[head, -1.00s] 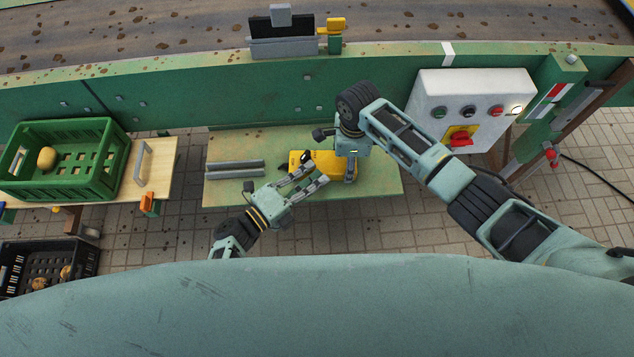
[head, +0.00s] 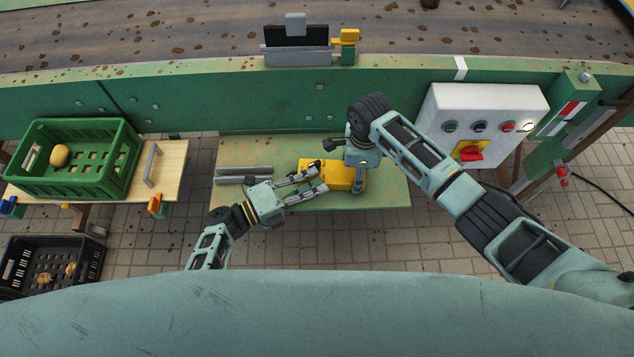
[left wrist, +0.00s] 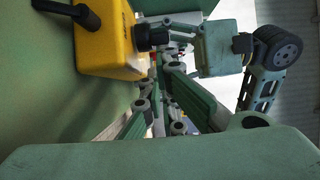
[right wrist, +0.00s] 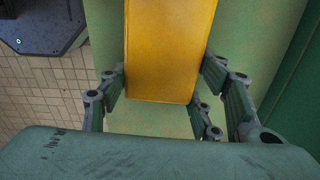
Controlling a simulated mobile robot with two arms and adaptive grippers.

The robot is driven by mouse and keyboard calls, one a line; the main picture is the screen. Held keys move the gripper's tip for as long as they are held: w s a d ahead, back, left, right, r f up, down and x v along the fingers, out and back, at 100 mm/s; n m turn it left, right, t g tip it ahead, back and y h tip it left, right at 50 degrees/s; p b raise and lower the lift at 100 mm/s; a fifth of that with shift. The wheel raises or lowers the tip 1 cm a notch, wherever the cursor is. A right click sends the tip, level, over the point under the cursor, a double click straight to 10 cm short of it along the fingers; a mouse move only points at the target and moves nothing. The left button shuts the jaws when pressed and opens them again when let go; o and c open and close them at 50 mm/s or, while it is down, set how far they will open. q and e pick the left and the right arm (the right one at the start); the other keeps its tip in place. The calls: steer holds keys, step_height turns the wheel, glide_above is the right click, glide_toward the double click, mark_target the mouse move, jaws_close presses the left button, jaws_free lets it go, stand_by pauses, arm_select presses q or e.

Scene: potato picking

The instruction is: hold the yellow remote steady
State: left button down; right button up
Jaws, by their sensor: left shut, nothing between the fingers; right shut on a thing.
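The yellow remote (head: 343,176), a box with black knobs, lies over the low green table. It also shows in the left wrist view (left wrist: 108,45). My right gripper (right wrist: 160,82) is shut on the yellow remote (right wrist: 165,50), with fingers along both sides of it. In the head view my right gripper's hand hides its right part. My left gripper (head: 322,181) is shut and empty at the near left side of the remote. I cannot tell whether its fingers touch the remote.
The low green table (head: 390,195) carries grey metal bars (head: 243,175) left of the remote. A green crate (head: 70,190) with a potato stands on a wooden board at left. A black crate (head: 90,262) is below it. A white control box (head: 500,100) is at right.

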arm_select(q)
steer(key=m+g, duration=0.1)
steer(key=a+g+h, duration=0.1)
steer(key=m+g, duration=0.1)
steer(key=shift+w+a+m+g, duration=0.25)
steer(key=shift+w+m+g, duration=0.05)
steer(key=shift+w+a, duration=0.3)
steer(key=shift+a, duration=0.35)
steer(key=shift+w+a+h, duration=0.3)
steer(key=shift+w+a, duration=0.05)
steer(key=shift+a, duration=0.05)
steer(key=shift+w+a, duration=0.15)
